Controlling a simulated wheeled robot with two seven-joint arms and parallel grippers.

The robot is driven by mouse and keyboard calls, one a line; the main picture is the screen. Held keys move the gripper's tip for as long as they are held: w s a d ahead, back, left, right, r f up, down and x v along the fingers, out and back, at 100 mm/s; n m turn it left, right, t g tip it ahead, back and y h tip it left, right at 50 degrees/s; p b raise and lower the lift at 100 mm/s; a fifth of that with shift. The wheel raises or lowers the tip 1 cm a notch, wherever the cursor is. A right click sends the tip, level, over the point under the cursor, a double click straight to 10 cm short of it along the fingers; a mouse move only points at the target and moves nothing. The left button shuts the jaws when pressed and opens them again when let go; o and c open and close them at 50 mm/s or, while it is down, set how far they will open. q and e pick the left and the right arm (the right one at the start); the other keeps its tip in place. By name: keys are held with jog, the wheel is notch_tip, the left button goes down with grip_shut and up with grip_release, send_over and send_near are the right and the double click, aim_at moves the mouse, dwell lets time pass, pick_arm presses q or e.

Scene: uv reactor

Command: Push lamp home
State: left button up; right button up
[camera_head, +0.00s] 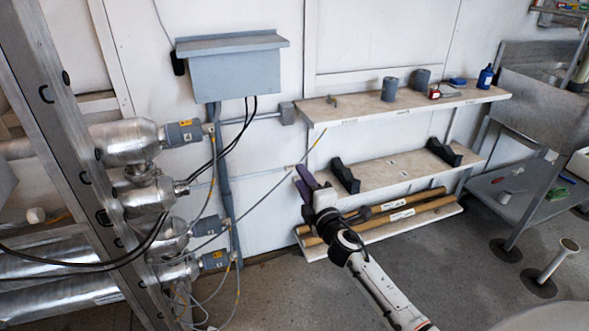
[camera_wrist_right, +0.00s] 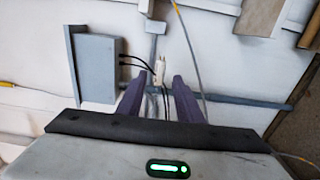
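I cannot surely pick out a lamp in either view. The reactor, with silver-wrapped vessels (camera_head: 128,143) and grey end boxes (camera_head: 183,133) with cables, stands at the left in the head view. My right gripper (camera_head: 306,181) is in front of the wall and the left end of the shelves, right of the reactor and apart from it. In the right wrist view its two purple fingers (camera_wrist_right: 159,100) are spread, with no held thing visible between them. A small white fitting (camera_wrist_right: 160,66) shows beyond the fingertips; its distance is unclear. My left gripper is out of view.
A grey wall box (camera_head: 237,75) hangs above, with black cables running down; it also shows in the wrist view (camera_wrist_right: 98,68). Wall shelves (camera_head: 350,108) hold cups, a blue bottle (camera_head: 485,77), black cradles (camera_head: 344,176) and long brown tubes (camera_head: 425,196). A metal sink bench stands right.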

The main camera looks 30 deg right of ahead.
aim_at(293, 167)
jog(key=b+x, duration=0.2)
jog(key=x, duration=0.5)
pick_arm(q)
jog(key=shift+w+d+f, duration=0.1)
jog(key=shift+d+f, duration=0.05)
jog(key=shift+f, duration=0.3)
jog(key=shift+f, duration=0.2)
pick_arm(e)
grip_shut()
jog(key=shift+a, duration=0.1)
